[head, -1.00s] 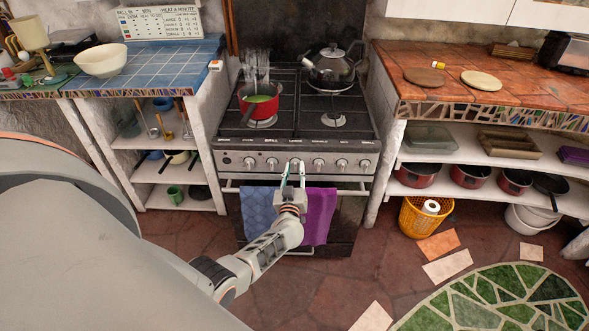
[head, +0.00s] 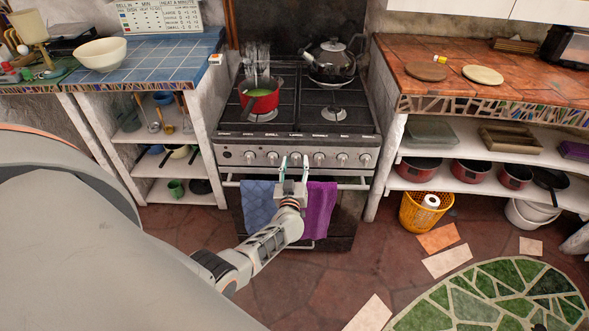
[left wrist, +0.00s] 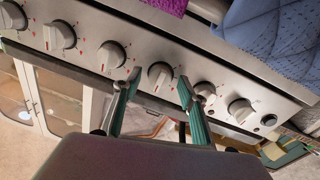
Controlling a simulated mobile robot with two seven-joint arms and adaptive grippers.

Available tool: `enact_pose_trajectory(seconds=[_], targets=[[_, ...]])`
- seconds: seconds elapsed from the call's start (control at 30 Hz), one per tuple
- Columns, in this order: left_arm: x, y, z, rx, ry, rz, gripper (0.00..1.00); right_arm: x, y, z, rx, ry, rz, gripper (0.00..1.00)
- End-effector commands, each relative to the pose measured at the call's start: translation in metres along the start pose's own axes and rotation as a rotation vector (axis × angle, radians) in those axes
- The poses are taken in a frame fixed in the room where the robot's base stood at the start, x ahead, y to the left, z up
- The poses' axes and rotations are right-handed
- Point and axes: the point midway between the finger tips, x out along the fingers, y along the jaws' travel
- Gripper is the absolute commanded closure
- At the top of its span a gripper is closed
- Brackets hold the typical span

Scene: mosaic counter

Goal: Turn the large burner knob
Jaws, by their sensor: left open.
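The stove front (head: 232,157) carries a row of several round knobs. The large burner knob (head: 296,158) sits near the middle of the row, under the printed label that seems to read "LARGE". My left gripper (head: 294,166) is open in front of it, one green finger to each side. In the left wrist view the open fingers (left wrist: 158,82) stand either side of one knob (left wrist: 160,74), with gaps; contact is not visible. Its pointer ridge runs roughly along the fingers. My right gripper is not in view.
Neighbouring knobs (head: 319,159) sit close on both sides. Blue (head: 258,205) and purple (head: 320,212) towels hang on the oven rail below. A red pot (head: 262,103) and a kettle (head: 333,62) stand on the hob. Floor in front is mostly clear.

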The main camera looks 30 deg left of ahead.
Motion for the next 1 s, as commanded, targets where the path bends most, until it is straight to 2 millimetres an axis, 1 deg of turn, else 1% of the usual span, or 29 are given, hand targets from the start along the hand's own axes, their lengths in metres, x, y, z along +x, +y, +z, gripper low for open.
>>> enact_pose_trajectory(seconds=[0.17,0.27,0.5,0.7,0.83,1.0], targets=[[-0.014,0.000,0.002,-0.001,-0.002,0.000,0.58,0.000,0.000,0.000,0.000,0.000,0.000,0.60],[-0.028,0.000,0.001,-0.002,-0.002,-0.001,0.58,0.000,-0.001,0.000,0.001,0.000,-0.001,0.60],[-0.076,0.000,0.002,-0.001,-0.003,-0.001,0.58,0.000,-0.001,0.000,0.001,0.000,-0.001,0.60],[-0.106,0.000,0.001,0.000,-0.002,0.000,0.58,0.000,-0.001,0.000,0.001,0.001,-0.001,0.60],[-0.116,0.000,0.000,0.000,-0.001,0.000,0.58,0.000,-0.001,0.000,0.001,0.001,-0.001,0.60],[-0.120,0.000,0.000,0.000,-0.001,0.000,0.58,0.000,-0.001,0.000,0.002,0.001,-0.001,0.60]])
